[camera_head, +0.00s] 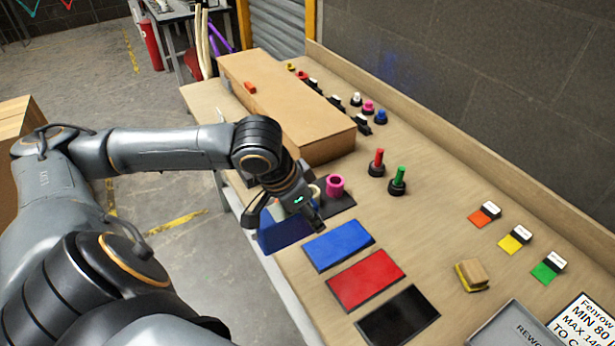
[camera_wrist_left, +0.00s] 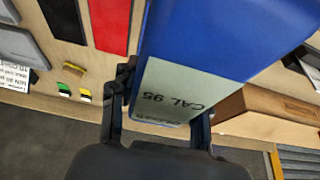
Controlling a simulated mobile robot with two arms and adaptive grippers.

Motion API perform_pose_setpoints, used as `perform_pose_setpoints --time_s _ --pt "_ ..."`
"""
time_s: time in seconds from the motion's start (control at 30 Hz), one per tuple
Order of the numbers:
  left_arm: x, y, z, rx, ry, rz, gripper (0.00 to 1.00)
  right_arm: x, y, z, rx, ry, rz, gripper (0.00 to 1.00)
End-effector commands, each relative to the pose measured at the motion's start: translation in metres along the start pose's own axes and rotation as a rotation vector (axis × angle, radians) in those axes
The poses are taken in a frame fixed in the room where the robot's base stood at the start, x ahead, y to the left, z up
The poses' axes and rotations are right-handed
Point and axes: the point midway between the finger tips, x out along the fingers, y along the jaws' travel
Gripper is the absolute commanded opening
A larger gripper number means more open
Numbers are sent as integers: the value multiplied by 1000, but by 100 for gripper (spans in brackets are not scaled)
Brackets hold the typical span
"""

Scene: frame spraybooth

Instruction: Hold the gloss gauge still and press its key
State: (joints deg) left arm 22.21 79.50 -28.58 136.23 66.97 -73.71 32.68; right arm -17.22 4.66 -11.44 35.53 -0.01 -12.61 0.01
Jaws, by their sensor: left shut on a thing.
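My left gripper (camera_head: 286,214) is above the table's left edge in the head view, shut on a blue box-shaped gauge (camera_head: 278,236). In the left wrist view the blue gauge (camera_wrist_left: 215,40) fills the middle, between the dark fingers of the gripper (camera_wrist_left: 160,100). A pale panel (camera_wrist_left: 180,92) on it reads "CAL 95", upside down in this view, with smaller unreadable print near its edge. I cannot make out a key in either view. In the head view the gripper and wrist hide part of the gauge. My right gripper is in neither view.
Blue (camera_head: 339,245), red (camera_head: 366,279) and black (camera_head: 398,315) panels lie on the table. A magenta ring-like piece (camera_head: 335,186) stands behind the gripper. A long cardboard-coloured box (camera_head: 290,110) is beyond. Red- and green-handled tools (camera_head: 398,181) stand right of it.

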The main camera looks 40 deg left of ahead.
Motion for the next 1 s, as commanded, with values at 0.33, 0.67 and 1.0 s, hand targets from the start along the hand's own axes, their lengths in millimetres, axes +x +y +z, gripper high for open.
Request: perform_pose_setpoints --time_s 0.33,0.67,1.0 --pt "10 0 -5 0 3 2 0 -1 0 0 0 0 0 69" --pt "19 0 -9 -1 1 1 0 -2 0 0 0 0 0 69" --pt "28 0 -14 -1 2 1 0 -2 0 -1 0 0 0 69"
